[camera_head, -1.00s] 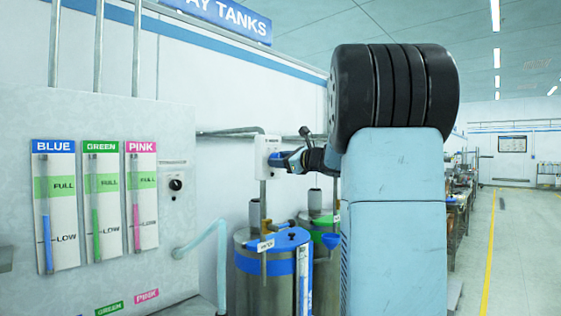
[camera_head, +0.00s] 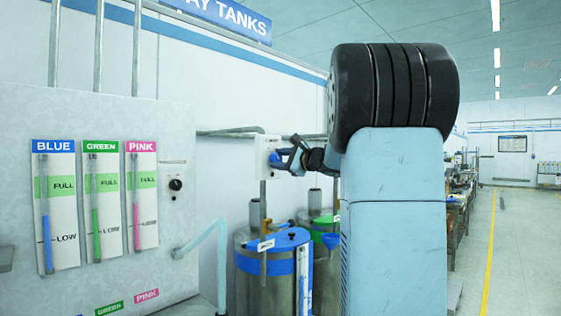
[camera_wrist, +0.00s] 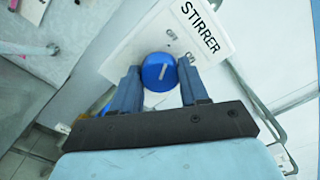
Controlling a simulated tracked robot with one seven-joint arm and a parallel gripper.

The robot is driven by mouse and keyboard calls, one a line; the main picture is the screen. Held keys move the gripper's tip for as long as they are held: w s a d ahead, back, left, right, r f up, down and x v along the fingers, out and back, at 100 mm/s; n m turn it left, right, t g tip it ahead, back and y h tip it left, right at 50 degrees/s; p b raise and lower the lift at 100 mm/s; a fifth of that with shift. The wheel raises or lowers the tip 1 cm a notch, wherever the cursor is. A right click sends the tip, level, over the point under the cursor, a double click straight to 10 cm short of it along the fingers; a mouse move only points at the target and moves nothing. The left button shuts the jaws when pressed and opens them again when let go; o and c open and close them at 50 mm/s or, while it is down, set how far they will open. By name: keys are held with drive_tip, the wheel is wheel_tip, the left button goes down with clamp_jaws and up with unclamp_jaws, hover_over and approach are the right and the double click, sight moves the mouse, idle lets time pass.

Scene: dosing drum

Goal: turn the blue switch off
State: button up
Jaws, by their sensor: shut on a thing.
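The knob's white line is tilted relative to the plate's edges. In the head view the white switch box (camera_head: 263,146) is on the wall side above the tanks. My gripper (camera_head: 283,157) is at its right side and mostly hides the knob.
A steel tank with a blue lid (camera_head: 285,240) stands below the box, with a green-lidded one (camera_head: 326,220) behind it. Blue, green and pink level gauges (camera_head: 95,205) and a black knob (camera_head: 176,184) are on the left panel. The aisle (camera_head: 515,240) at right is clear.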

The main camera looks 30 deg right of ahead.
drive_tip(key=shift+f, duration=0.15)
drive_tip(key=o, duration=1.1)
drive_tip(key=shift+c, duration=0.2)
drive_tip(key=shift+s, duration=0.1)
drive_tip(key=v, duration=1.3)
drive_tip(key=shift+s, duration=0.3)
drive_tip(key=s+a+f+n+g, duration=0.3)
drive_tip(key=a+f, duration=0.1)
drive_tip(key=a, duration=0.2)
drive_tip(key=s+a+f+n+g+y, duration=0.1)
drive_tip(key=s+a+f+n+g, duration=0.15)
drive_tip(key=a, duration=0.45)
drive_tip(key=s+a+f+n+g, duration=0.2)
drive_tip(key=s+a+f+n, duration=0.15)
drive_tip(key=a, duration=0.25)
drive_tip(key=s+a+f+n+g+h, duration=0.4)
drive_tip(key=s+f+n+h, duration=0.3)
drive_tip(key=s+f+n, duration=0.4)
drive_tip(key=s+a+f, duration=0.1)
drive_tip(key=s+f, duration=0.1)
drive_tip(key=s, duration=0.2)
drive_tip(key=shift+s+a+f, duration=0.2)
drive_tip(key=shift+a+f, duration=0.05)
drive_tip(key=shift+f, duration=0.05)
